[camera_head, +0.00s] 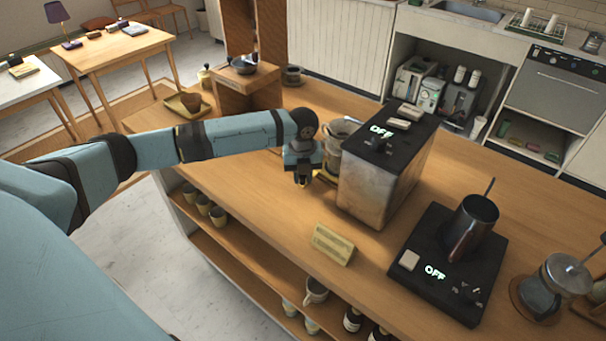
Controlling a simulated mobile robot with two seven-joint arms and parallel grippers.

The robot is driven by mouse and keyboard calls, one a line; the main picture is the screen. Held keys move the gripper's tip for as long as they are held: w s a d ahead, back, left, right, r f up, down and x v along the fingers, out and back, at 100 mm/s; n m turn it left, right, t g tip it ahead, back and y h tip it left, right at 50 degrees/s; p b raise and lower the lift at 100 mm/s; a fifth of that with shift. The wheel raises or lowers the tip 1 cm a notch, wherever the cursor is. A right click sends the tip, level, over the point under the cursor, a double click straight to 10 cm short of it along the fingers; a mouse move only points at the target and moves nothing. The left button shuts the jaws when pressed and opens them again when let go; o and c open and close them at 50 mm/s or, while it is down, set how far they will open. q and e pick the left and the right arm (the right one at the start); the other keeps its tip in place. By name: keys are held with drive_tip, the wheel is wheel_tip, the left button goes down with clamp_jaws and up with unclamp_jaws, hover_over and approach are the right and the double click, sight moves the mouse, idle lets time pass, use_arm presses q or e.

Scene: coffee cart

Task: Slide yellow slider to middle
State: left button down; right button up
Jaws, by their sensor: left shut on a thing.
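My left gripper (304,181) points down at the left side of the metal machine (372,192) with the black top. It is shut on a small yellow part, which I take to be the yellow slider (325,176); the gripper hides most of it. I cannot tell where along its travel the slider stands. The machine's top display (381,131) reads OFF. My right gripper is not in view.
A glass vessel (340,130) stands close behind my gripper. A wooden sign (333,245) stands at the front of the counter. A black scale (440,278) with a dark metal pitcher (474,222) is at the right. The counter left of the machine is mostly clear.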

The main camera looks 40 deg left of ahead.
use_arm(q)
drive_tip(key=a+p, duration=0.1)
drive_tip(key=a, duration=0.4)
drive_tip(key=w+a+p, duration=0.1)
drive_tip(key=a, duration=0.5)
drive_tip(key=a+p, duration=0.1)
drive_tip(key=a, duration=0.4)
drive_tip(key=shift+w+a, duration=0.15)
drive_tip(key=shift+a, duration=0.8)
drive_tip(key=shift+w, duration=0.1)
drive_tip(key=c, duration=1)
unclamp_jaws()
drive_tip(key=shift+d, duration=0.1)
